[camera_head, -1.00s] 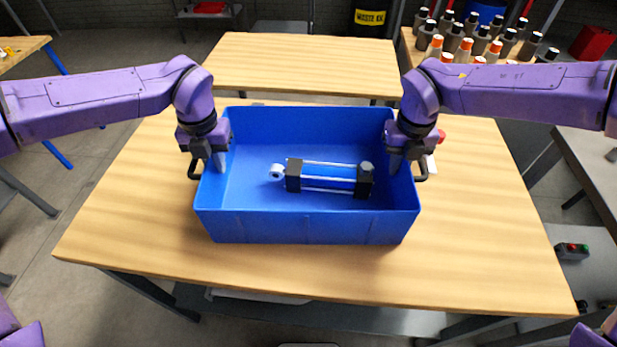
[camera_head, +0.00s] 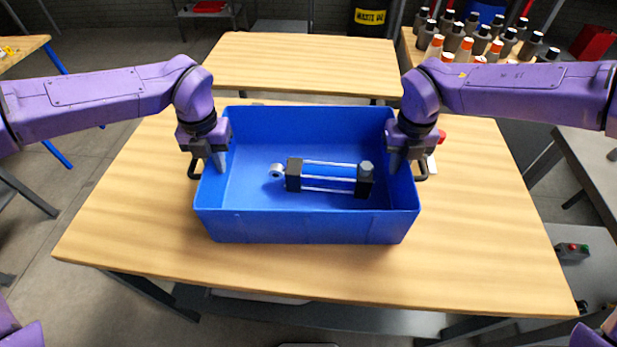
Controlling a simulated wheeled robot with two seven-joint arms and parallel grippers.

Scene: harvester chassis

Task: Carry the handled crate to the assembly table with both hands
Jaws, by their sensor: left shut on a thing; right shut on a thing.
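The handled crate (camera_head: 307,227) is a blue open box, level, at the middle of a wooden table (camera_head: 130,240). I cannot tell whether its base touches the tabletop. A black and silver cylinder part (camera_head: 330,177) lies inside it. My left gripper (camera_head: 208,165) is shut at the crate's left side, by the dark left handle (camera_head: 193,170). My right gripper (camera_head: 405,163) is shut at the right side, by the dark right handle (camera_head: 422,173). The fingers partly hide both side walls.
A second wooden table (camera_head: 305,62) stands behind, its top empty. A bench at the back right holds several bottles (camera_head: 470,40). A grey table with a button box (camera_head: 572,251) is at the right. The wooden tabletop is clear left, right and in front of the crate.

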